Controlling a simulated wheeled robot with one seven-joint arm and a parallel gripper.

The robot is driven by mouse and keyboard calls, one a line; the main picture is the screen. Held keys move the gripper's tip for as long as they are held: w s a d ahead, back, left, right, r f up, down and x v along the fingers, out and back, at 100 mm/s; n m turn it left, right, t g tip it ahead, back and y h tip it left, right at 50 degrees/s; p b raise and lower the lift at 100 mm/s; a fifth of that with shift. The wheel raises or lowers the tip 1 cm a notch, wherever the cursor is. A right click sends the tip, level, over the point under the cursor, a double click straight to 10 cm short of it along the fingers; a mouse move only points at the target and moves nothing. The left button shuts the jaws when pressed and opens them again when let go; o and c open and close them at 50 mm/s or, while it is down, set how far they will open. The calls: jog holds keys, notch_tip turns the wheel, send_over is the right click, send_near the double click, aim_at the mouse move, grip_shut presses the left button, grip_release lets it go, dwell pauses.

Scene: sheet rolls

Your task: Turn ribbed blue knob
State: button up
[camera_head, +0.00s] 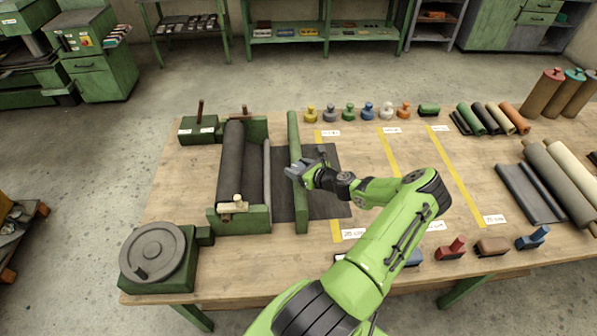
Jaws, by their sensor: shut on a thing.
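A blue knob-shaped piece (367,111) stands upright in a row of coloured knobs at the table's back edge; ribbing is too small to make out. My gripper (296,170) is well to the left of and nearer than it, not touching it. A dark sheet (327,202) lies flat under the bar and my wrist.
A green frame (240,221) holds a dark roll (233,165). A grey handwheel (152,252) is at the front left. Rolls (567,173) lie at the right. Small coloured pieces line the front edge (492,246). The table between the yellow strips is mostly clear.

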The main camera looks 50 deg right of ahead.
jog(key=n+y+b, duration=0.4)
jog(key=y+b, duration=0.1)
jog(key=shift+w+d+f+n, duration=0.1)
jog(key=shift+d+f+n, duration=0.1)
jog(key=shift+n, duration=0.1)
jog(key=n+y+b, duration=0.1)
jog(key=y+b, duration=0.1)
jog(key=n+g+y+b, duration=0.1)
jog(key=n+y+b, duration=0.1)
jog(key=b, duration=0.1)
jog(key=shift+a+n+g, duration=0.1)
jog(key=shift+n+g, duration=0.2)
jog(key=n+g+y+b, duration=0.1)
jog(key=n+y+b, duration=0.1)
jog(key=b, duration=0.1)
jog(key=shift+r+y, duration=0.1)
jog(key=shift+y, duration=0.2)
jog(key=shift+a+r+n+g+y+b, duration=0.1)
jog(key=shift+n+g+y+b, duration=0.2)
jog(key=shift+n+g+b, duration=0.3)
jog(key=o, duration=1)
